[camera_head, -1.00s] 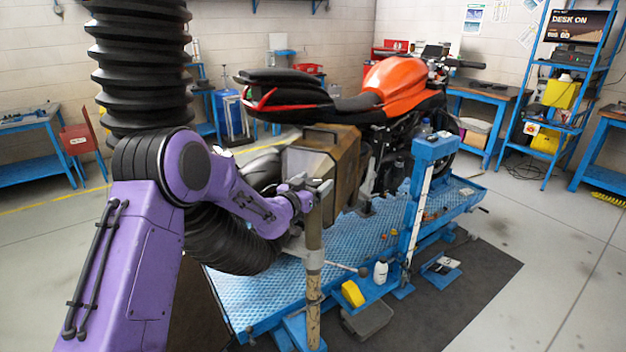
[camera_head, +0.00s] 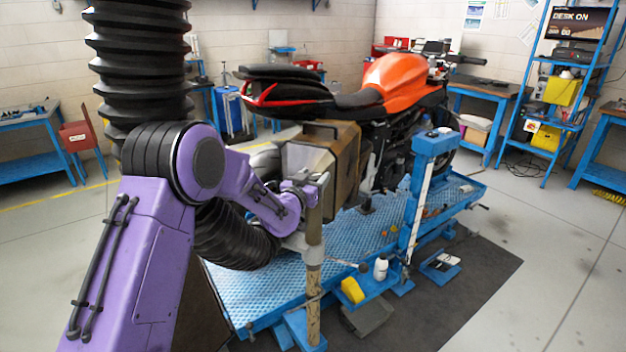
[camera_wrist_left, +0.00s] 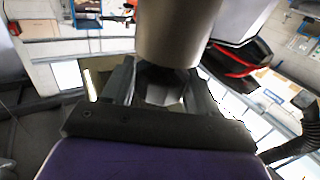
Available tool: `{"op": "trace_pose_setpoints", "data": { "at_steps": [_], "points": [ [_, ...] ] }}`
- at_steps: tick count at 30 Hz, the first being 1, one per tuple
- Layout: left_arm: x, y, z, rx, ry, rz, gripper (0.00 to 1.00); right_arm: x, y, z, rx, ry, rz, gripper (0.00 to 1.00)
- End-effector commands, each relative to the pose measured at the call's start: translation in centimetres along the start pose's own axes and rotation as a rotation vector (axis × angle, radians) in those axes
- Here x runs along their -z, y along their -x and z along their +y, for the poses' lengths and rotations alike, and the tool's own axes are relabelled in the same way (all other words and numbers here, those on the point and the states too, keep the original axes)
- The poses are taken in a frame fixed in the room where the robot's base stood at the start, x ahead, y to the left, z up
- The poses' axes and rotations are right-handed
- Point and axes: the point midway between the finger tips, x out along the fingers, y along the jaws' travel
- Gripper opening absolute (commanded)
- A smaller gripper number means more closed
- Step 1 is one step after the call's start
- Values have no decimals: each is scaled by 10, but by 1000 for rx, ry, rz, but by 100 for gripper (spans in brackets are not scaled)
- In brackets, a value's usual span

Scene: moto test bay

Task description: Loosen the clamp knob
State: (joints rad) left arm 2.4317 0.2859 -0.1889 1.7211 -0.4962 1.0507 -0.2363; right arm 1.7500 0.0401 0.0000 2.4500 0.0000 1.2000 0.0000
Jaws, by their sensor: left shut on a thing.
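A tan and grey upright post (camera_head: 313,240) stands at the near end of the blue lift, and its grey upper part fills the top middle of the left wrist view (camera_wrist_left: 178,35). My left gripper (camera_head: 312,184) is at the upper part of this post. In the left wrist view its two grey fingers (camera_wrist_left: 160,88) stand on either side of a dark knob (camera_wrist_left: 150,78) beside the post, and they are shut on it. The fingers hide most of the knob in the head view. My right gripper is not in view.
A motorcycle with an orange tank (camera_head: 392,82) and a brown side case (camera_head: 335,165) stands on the blue lift (camera_head: 235,290), close behind my left gripper. A yellow block (camera_head: 352,290) and a white bottle (camera_head: 380,268) are right of the post's foot.

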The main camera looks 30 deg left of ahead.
Motion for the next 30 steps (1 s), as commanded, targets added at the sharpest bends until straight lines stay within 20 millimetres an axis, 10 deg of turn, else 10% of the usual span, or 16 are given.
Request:
{"op": "trace_pose_setpoints", "data": {
  "at_steps": [3, 4, 5, 16, 30],
  "points": [
    [1, 0, 0, 0, 0, 2, 28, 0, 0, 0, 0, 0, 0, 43],
    [1, 0, 0, 0, 0, 2, 69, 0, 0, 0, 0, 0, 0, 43],
    [1, 0, 0, 0, 0, 2, 78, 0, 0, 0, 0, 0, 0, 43],
    [-1, 7, 0, -1, -1, 0, 79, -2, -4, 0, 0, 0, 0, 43],
    [-1, 100, 0, -1, -2, 2, 79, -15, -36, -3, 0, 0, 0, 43]
  ]
}}
